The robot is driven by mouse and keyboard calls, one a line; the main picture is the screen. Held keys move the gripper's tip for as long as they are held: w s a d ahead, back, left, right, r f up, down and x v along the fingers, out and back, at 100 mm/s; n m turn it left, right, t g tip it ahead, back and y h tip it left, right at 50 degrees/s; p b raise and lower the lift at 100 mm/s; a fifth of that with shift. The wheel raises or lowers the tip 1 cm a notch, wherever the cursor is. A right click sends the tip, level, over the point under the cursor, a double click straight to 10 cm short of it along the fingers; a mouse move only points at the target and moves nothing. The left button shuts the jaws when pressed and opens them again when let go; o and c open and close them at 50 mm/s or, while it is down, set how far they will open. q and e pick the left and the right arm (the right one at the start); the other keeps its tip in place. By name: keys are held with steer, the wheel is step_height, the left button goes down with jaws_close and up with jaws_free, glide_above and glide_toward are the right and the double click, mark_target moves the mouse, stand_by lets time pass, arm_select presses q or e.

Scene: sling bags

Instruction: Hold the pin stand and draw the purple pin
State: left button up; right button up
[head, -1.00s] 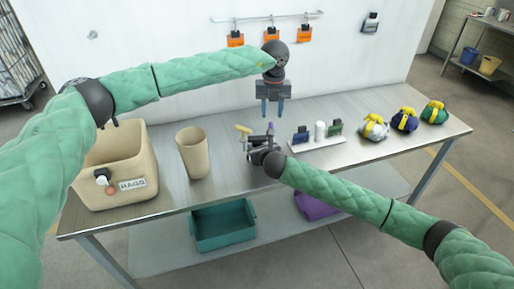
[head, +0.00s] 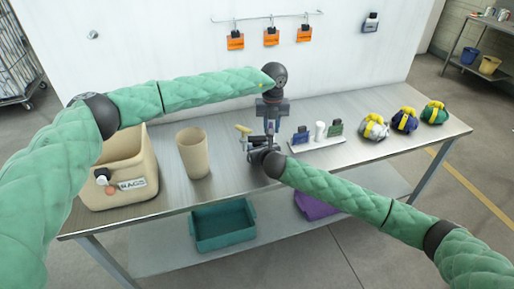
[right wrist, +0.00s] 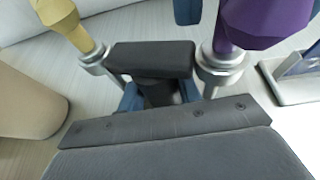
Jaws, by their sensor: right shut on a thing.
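The pin stand has a dark grip block (right wrist: 150,58) between two metal sockets in the right wrist view. The purple pin (right wrist: 262,22) stands in the right socket. A yellow pin (right wrist: 68,22) stands in the left one and also shows in the head view (head: 243,129). My right gripper (head: 256,149) is shut on the stand at the table's middle. My left gripper (head: 271,130) points down over the purple pin. Its blue fingers look open, one on each side of the pin; a fingertip (right wrist: 187,10) shows beside it, apart. The left gripper partly hides the pin in the head view.
A beige cup (head: 193,155) and a rags bin (head: 119,185) stand to the left. A white rack (head: 318,143) with small bottles is close to the right. Several wrapped bundles (head: 404,120) lie farther right. Orange tags (head: 271,37) hang behind.

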arm_select(q)
jaws_close()
steer(key=shift+r, duration=0.15)
steer(key=shift+r, duration=4.7)
step_height(320, 180, up, 4)
